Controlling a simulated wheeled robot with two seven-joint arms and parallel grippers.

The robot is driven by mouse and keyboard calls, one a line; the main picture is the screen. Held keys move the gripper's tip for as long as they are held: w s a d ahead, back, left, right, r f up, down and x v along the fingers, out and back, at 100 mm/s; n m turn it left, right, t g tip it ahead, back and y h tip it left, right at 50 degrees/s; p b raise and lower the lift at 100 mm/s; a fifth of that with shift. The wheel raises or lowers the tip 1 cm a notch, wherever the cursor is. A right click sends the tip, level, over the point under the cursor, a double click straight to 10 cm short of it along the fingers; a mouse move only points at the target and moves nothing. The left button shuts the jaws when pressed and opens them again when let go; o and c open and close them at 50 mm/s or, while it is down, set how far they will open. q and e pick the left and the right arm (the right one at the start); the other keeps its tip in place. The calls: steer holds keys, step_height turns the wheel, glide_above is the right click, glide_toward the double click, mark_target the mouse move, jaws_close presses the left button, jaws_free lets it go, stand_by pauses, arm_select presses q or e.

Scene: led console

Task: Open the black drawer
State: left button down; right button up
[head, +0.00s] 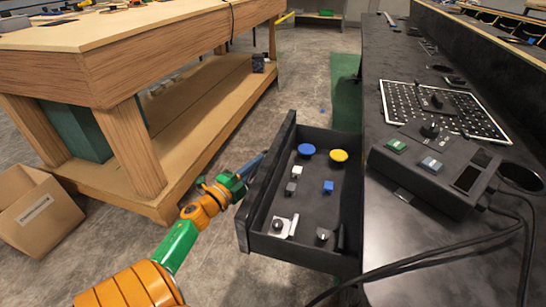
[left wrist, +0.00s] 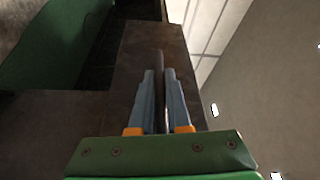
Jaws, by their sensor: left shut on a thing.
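The black drawer (head: 305,249) is pulled out from the black counter in the head view, and its inside shows. My left gripper (head: 256,165) is at the outer side of the drawer front, near its middle. In the left wrist view, the two grey-blue fingers of my left gripper (left wrist: 159,80) are close together on a thin dark handle (left wrist: 160,62) in front of the drawer front (left wrist: 182,65). In the head view the handle is hidden behind the gripper and front. My right gripper is not in view.
The drawer holds a blue disc (head: 306,150), a yellow disc (head: 338,156) and several small blocks and knobs. A console (head: 430,168) with cables stands on the black counter (head: 400,260).

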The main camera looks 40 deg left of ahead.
arm_select(q)
steer(key=s+a+b, duration=0.1)
steer(key=s+a, duration=0.2)
steer(key=a, duration=0.3)
steer(key=shift+b, duration=0.35)
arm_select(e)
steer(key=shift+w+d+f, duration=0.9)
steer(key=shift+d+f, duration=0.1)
arm_select(q)
steer(key=c, duration=0.9)
jaws_free()
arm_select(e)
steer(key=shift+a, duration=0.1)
arm_select(q)
steer(key=s, duration=0.4)
steer(key=s+p, duration=0.1)
steer(key=s, duration=0.2)
steer(key=shift+d+f, duration=0.25)
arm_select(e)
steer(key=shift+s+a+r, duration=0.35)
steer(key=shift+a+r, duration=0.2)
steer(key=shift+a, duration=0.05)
